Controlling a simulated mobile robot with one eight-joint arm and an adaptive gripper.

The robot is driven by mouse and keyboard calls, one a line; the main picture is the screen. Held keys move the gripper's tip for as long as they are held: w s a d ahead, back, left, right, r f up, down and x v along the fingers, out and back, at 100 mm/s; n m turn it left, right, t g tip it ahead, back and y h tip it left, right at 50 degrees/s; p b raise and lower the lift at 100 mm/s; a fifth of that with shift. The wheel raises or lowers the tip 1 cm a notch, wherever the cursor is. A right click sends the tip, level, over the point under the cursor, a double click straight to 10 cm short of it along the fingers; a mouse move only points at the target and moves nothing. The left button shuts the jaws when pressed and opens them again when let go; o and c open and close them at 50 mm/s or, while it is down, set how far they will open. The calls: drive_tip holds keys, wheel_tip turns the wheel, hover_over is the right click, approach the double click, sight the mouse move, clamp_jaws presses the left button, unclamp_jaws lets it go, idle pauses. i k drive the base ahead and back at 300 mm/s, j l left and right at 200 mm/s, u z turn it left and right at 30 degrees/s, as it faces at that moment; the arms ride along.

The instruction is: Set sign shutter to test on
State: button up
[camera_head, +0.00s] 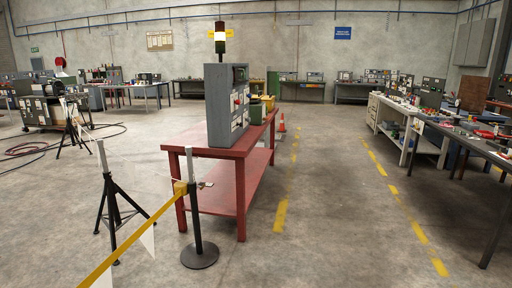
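A grey control cabinet (217,108) stands upright on a red table (238,185) near the middle of the view. Its panel side (239,105) faces right and shows at a steep angle, with a red knob or button and several small pale labels. I cannot read them or tell which part is the sign shutter or how it is set. A light tower (220,37) with a pale lit band stands on top of the cabinet. My gripper is not in view.
A yellow barrier tape (133,243) runs from the lower left to a black post (197,230) at the table's near end. A tripod stand (112,205) is left. Workbenches (455,130) line the right. The floor right of the table is clear.

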sight(238, 71)
drive_tip(key=i, duration=0.75)
drive_tip(key=i+u, duration=0.1)
drive_tip(key=i, duration=0.6)
drive_tip(key=i+l, duration=0.1)
drive_tip(key=i, duration=0.65)
drive_tip(key=i+l, duration=0.1)
drive_tip(key=i, duration=0.65)
drive_tip(key=i+u, duration=0.1)
drive_tip(key=i, duration=0.65)
drive_tip(key=i+l, duration=0.2)
drive_tip(key=i, duration=0.5)
